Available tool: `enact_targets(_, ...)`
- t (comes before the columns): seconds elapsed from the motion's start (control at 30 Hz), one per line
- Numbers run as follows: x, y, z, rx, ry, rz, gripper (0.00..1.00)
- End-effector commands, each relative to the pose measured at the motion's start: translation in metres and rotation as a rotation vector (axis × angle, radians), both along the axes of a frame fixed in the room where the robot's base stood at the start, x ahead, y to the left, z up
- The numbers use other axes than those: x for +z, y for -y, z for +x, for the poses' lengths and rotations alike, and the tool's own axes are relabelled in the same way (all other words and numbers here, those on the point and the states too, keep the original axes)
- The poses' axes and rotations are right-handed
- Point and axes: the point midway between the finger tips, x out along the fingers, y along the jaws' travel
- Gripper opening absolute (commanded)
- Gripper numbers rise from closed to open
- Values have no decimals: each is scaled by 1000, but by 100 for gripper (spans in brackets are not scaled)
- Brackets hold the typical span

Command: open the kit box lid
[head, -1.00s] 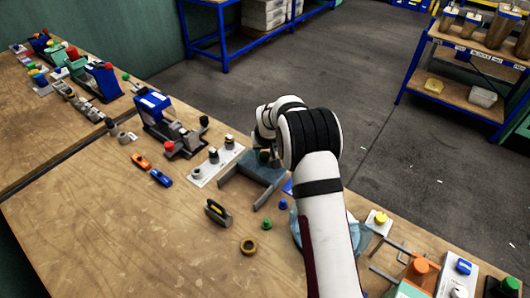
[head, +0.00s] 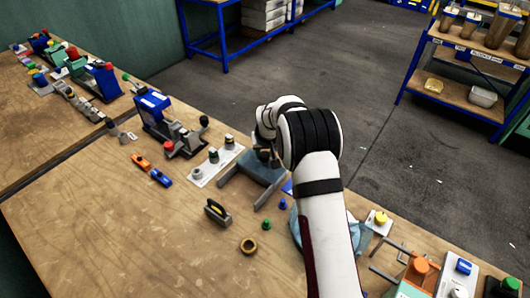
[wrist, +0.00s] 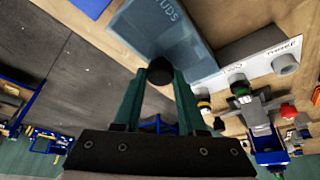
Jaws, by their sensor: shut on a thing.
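The kit box (head: 262,197) is a low grey box on the bench, partly hidden by my arm. Its blue-grey lid (head: 264,172) shows in the head view. In the wrist view the lid (wrist: 170,35) is see-through blue-grey, with letters ending in "UDS". A round black knob (wrist: 160,71) sits between the fingertips of my gripper (wrist: 160,76). The two green fingers are shut on it from both sides. In the head view my arm hides most of the gripper. How far the lid is raised is hard to tell.
A white strip with several posts (head: 217,163) stands just left of the box. A grey-and-blue press (head: 165,122) is farther left. A black-handled tool (head: 217,212), a brown ring (head: 248,246) and small green and blue pieces lie in front. The bench's left front is clear.

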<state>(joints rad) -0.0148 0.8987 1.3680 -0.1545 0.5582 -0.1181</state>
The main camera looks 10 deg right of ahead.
Motion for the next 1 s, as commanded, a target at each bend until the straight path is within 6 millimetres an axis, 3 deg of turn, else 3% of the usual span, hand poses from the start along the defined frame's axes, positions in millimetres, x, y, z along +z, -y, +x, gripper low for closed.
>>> enact_targets(0.27,1,-5,-5,1,-1,-1,0)
enact_targets(0.6,1,-52,-52,1,0,-2,0)
enact_targets(0.97,0,-56,-57,-2,-1,1,0)
enact_targets(1.0,0,-56,-57,-2,-1,1,44)
